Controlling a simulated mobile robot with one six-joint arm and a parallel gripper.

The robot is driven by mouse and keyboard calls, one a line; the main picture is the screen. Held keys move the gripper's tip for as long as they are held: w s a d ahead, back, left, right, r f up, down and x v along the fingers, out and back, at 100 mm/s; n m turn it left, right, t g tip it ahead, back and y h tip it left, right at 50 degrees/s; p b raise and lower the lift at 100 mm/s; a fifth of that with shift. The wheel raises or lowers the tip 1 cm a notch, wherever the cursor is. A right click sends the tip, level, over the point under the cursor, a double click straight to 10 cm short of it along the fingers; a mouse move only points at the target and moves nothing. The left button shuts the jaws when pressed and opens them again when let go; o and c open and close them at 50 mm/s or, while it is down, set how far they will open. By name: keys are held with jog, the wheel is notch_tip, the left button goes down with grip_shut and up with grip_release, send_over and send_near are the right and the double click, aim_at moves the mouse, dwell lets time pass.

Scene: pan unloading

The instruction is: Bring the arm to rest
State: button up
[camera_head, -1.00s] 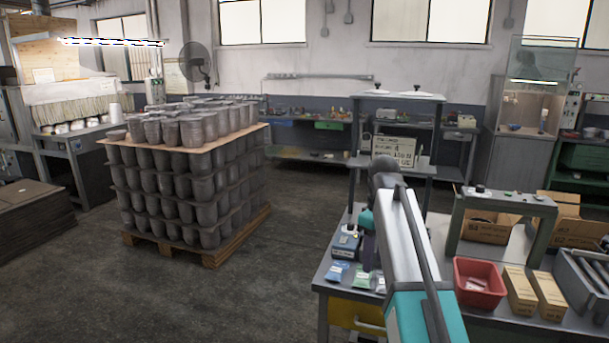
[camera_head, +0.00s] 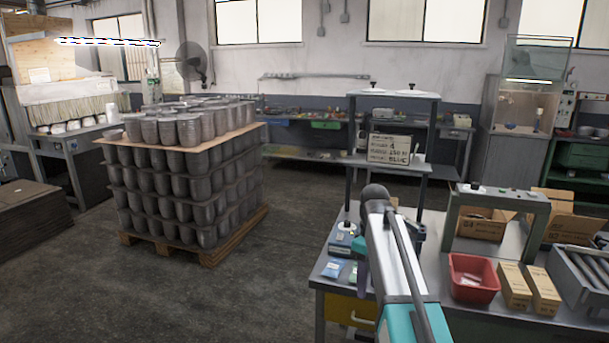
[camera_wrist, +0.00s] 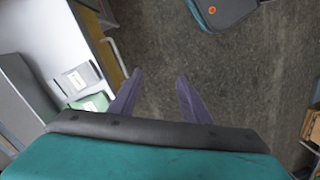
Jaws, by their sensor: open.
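My arm (camera_head: 390,255) reaches forward from the bottom of the head view, beside and partly in front of the grey workbench. In the wrist view my gripper (camera_wrist: 156,88) has two purple fingers, spread apart with only the dark concrete floor showing between them. Nothing is held. In the head view my gripper is mostly hidden behind the arm.
The workbench (camera_head: 460,252) carries a red bin (camera_head: 473,293), small cartons (camera_head: 514,287) and flat packets (camera_head: 333,268). A pallet stacked with dark pots (camera_head: 190,185) stands to the left. The floor (camera_head: 285,270) between pallet and bench is clear.

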jog(key=s+f+g, duration=0.2)
jog(key=s+f, duration=0.4)
jog(key=f, duration=0.5)
jog(key=s+f+m+g+b, duration=0.1)
jog(key=s+f, duration=0.5)
jog(key=f, duration=0.6)
jog(key=s+f+g, duration=0.2)
jog(key=s+f, duration=0.3)
jog(key=f, duration=0.6)
jog(key=s+f+m+b, duration=0.1)
jog(key=s+f+m, duration=0.7)
jog(key=s+f, duration=1.2)
jog(key=shift+s+a+t, duration=0.3)
jog(key=shift+s+a, duration=0.1)
jog(key=shift+s, duration=1.75)
